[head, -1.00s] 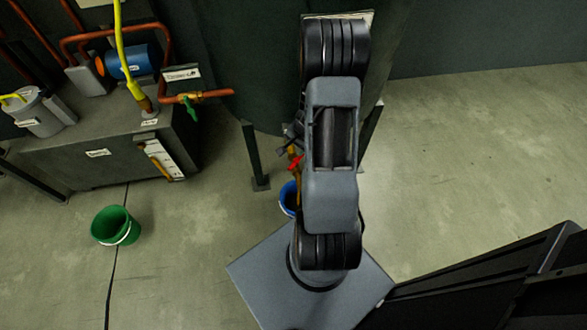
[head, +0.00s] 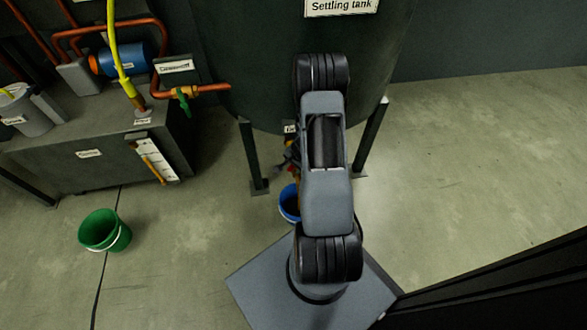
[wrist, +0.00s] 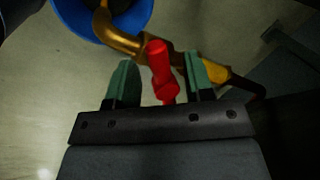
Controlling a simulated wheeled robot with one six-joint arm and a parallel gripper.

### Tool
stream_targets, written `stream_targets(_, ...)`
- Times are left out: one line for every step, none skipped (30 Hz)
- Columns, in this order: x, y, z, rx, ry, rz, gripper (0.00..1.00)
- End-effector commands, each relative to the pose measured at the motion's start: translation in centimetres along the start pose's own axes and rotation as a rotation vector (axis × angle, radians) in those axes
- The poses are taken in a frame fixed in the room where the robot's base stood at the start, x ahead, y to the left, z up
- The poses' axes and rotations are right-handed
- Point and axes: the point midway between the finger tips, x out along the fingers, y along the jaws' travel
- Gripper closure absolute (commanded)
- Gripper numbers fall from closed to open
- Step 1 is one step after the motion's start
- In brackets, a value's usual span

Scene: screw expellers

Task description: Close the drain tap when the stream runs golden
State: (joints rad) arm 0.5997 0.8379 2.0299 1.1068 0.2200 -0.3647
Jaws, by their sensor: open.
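The drain tap (wrist: 215,72) is brass with a red handle (wrist: 161,70). In the wrist view its curved spout reaches over a blue bucket (wrist: 72,22). My gripper (wrist: 160,78) is open, with one green-padded finger on each side of the red handle. Gaps show between the handle and both pads. In the head view the blue bucket (head: 289,204) stands on the floor under the settling tank (head: 230,70), partly behind my arm. My arm hides most of the tap and gripper there. I cannot make out a stream or its colour.
A green bucket (head: 104,231) stands on the floor at left. A grey machine (head: 92,155) with copper pipes and a green-handled valve (head: 183,98) stands at upper left. Tank legs (head: 252,155) flank the tap area. Floor at right is clear.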

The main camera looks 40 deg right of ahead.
Motion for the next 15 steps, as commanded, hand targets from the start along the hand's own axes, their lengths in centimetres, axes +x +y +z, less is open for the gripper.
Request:
stream_targets(0.47, 0.03, 0.02, 0.001, 0.000, 0.000, 0.53)
stream_targets(0.59, 0.02, 0.01, 0.001, 0.000, 0.000, 0.53)
stream_targets(0.70, 0.01, 0.01, 0.001, 0.000, 0.000, 0.53)
stream_targets(0.76, 0.00, 0.01, 0.000, 0.000, 0.000, 0.53)
stream_targets(0.80, -0.01, 0.01, 0.000, 0.000, 0.000, 0.53)
stream_targets(0.83, -0.02, 0.00, 0.000, 0.000, 0.000, 0.53)
stream_targets(0.84, -0.03, 0.00, 0.000, 0.000, 0.000, 0.53)
stream_targets(0.84, -0.04, 0.00, -0.001, 0.000, 0.000, 0.53)
stream_targets(0.83, -0.04, 0.01, -0.001, 0.000, 0.000, 0.53)
stream_targets(0.83, -0.04, 0.01, -0.001, 0.000, 0.000, 0.53)
stream_targets(0.82, -0.04, 0.01, -0.001, 0.000, 0.000, 0.53)
stream_targets(0.81, -0.04, 0.01, -0.001, 0.000, 0.000, 0.53)
stream_targets(0.81, -0.04, 0.01, -0.001, 0.000, 0.000, 0.53)
stream_targets(0.81, -0.04, 0.01, -0.001, 0.000, 0.000, 0.53)
stream_targets(0.81, -0.04, 0.02, -0.001, 0.000, 0.000, 0.57)
